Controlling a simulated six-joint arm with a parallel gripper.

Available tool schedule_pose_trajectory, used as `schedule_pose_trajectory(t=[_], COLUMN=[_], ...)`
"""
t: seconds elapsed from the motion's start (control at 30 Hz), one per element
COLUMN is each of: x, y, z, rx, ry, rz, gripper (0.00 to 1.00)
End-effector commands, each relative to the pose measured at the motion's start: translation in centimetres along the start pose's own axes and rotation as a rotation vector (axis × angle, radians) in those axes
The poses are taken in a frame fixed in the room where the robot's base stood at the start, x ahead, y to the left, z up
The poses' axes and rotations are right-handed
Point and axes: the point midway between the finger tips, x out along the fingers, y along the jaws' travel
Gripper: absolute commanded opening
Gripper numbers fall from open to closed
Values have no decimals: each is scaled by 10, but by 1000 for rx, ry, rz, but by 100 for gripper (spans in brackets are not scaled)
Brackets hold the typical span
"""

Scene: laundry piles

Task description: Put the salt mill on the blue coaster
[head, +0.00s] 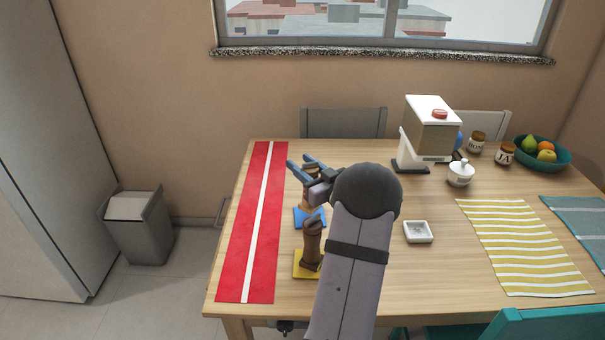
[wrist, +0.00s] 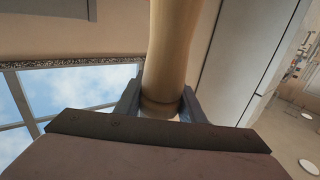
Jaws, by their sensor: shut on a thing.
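The salt mill, a light wooden mill (head: 307,199), is between the fingers of my gripper (head: 302,164). In the wrist view the pale mill (wrist: 171,50) stands between both fingers of my gripper (wrist: 160,105), which is shut on it. The blue coaster (head: 301,216) lies on the table just below the mill in the head view. The mill's lower end overlaps the coaster in the picture; I cannot tell whether it touches.
A dark brown mill (head: 312,244) stands on a yellow coaster (head: 303,270) just in front. A red runner (head: 250,225) lies to the left. A white dish (head: 418,232), a sugar bowl (head: 461,174) and a coffee machine (head: 428,130) are to the right.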

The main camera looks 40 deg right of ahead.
Motion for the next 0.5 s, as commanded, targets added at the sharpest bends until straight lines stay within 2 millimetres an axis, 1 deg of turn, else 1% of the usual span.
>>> schedule_pose_trajectory(t=[0.1,0.2,0.5], x=[0,0,0], y=[0,0,0], z=[16,25,27], rx=[2,1,-2], ry=[-1,1,2], rz=[1,0,0], gripper=[0,0,0])
